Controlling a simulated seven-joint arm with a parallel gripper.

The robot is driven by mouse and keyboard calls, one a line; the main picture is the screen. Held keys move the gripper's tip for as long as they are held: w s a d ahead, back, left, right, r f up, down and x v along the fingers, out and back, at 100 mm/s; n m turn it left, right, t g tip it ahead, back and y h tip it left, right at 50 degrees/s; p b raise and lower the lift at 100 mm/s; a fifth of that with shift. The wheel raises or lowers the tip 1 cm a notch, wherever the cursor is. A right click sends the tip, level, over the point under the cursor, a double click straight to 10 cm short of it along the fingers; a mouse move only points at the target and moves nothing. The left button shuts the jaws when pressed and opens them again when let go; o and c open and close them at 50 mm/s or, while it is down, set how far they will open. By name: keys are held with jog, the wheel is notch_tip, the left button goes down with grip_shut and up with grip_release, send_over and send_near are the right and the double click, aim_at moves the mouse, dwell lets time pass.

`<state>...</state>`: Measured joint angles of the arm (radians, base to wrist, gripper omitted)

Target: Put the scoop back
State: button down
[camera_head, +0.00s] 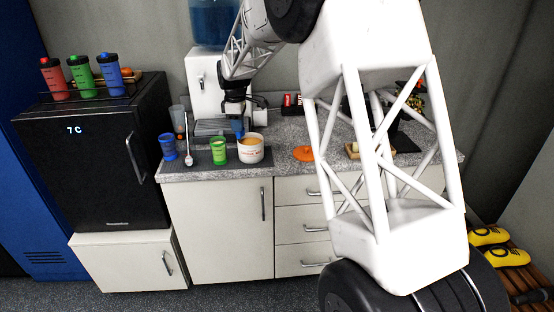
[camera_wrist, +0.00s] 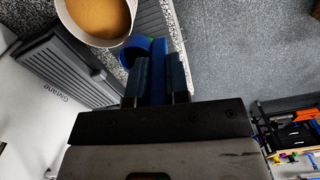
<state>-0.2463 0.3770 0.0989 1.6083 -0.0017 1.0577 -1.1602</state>
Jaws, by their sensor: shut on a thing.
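My gripper (camera_head: 238,126) is above the counter, just behind and above a white tub (camera_head: 250,150) of tan powder. In the wrist view my gripper (camera_wrist: 159,62) is shut on a blue scoop, with its handle (camera_wrist: 158,72) between the blue fingers. The scoop's round bowl (camera_wrist: 132,51) shows left of the fingertips, beside the tub's rim in the picture. The tub's open top (camera_wrist: 100,20) is at the upper left. I cannot tell whether scoop and tub touch. An orange disc (camera_head: 303,154), perhaps a lid, lies right of the tub.
A green cup (camera_head: 219,151), a long spoon (camera_head: 188,142) and a blue cup (camera_head: 167,147) stand left of the tub. A white water dispenser (camera_head: 203,85) is behind. A small board (camera_head: 355,151) lies farther right. Bare counter lies between tub and disc.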

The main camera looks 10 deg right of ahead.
jog(key=s+d+f+n, duration=0.1)
jog(key=s+d+f, duration=0.3)
jog(key=s+d, duration=0.2)
jog(key=s+d+f, duration=0.4)
jog(key=s+d, duration=0.2)
jog(key=d, duration=0.4)
jog(key=shift+f+n, duration=0.25)
jog(key=shift+n, duration=0.15)
jog(key=w, duration=0.5)
jog(key=w+f, duration=0.1)
jog(key=w, duration=0.4)
jog(key=w+a, duration=0.1)
jog(key=w, duration=0.4)
jog(key=shift+w+f, duration=0.2)
jog(key=shift+w, duration=0.2)
jog(key=shift+f, duration=1.8)
jog(key=shift+f, duration=0.1)
